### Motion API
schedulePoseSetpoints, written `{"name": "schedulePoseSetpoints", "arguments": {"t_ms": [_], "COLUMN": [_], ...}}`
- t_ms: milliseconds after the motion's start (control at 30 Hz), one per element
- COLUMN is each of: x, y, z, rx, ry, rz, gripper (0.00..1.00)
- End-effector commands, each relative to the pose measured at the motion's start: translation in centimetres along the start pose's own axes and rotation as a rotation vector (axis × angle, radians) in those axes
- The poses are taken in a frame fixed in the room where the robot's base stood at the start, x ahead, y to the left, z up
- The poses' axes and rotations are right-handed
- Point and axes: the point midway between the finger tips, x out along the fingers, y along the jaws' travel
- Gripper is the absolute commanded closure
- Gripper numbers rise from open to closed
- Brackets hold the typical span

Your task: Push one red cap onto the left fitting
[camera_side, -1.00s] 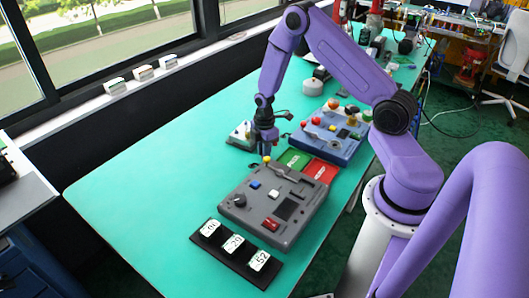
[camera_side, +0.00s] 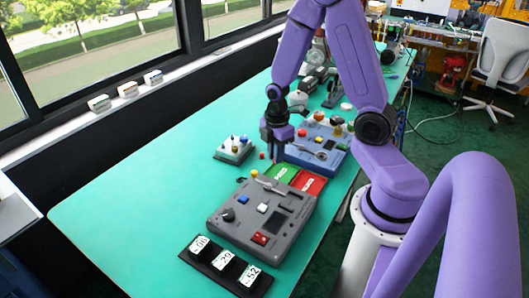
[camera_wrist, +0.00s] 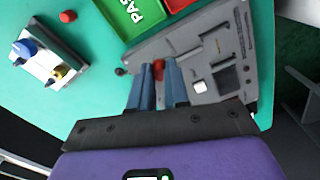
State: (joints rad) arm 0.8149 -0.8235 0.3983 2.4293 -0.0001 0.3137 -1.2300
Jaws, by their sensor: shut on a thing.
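My gripper (camera_wrist: 159,66) is shut on a red cap (camera_wrist: 158,70), seen between the blue-grey fingertips in the wrist view. In the side view my gripper (camera_side: 274,142) is above the table between the white fitting block and the blue box; the held cap cannot be made out there. The white block (camera_side: 233,153) stands on the table left of my gripper, with small coloured tops. In the wrist view the block (camera_wrist: 42,66) carries a blue fitting (camera_wrist: 25,48) and a yellow one (camera_wrist: 57,72). Another red cap (camera_wrist: 68,16) lies loose on the table, also in the side view (camera_side: 262,155).
A grey control box (camera_side: 262,214) stands in front, with green (camera_side: 281,173) and red (camera_side: 309,182) trays behind it. A blue control box (camera_side: 318,146) stands to the right. A black rack with number tags (camera_side: 223,265) is nearest. The table's left side is clear.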

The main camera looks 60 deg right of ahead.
Motion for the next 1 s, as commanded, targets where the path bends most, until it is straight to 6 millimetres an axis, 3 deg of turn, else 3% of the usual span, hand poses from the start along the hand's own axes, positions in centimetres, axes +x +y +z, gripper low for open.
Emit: {"name": "schedulePoseSetpoints", "arguments": {"t_ms": [200,367,567,1000], "x": [-0.9,-1.1,-1.0,-0.6], "y": [-2.1,-1.8,2.2,13.8], "z": [0.1,-0.1,-1.3,-3.3], "rx": [-0.002,-0.001,-0.005,-0.019], "ry": [0.000,0.000,0.000,0.000], "rz": [0.001,0.000,0.001,0.001], "gripper": [1.00,1.00,1.00,1.00]}}
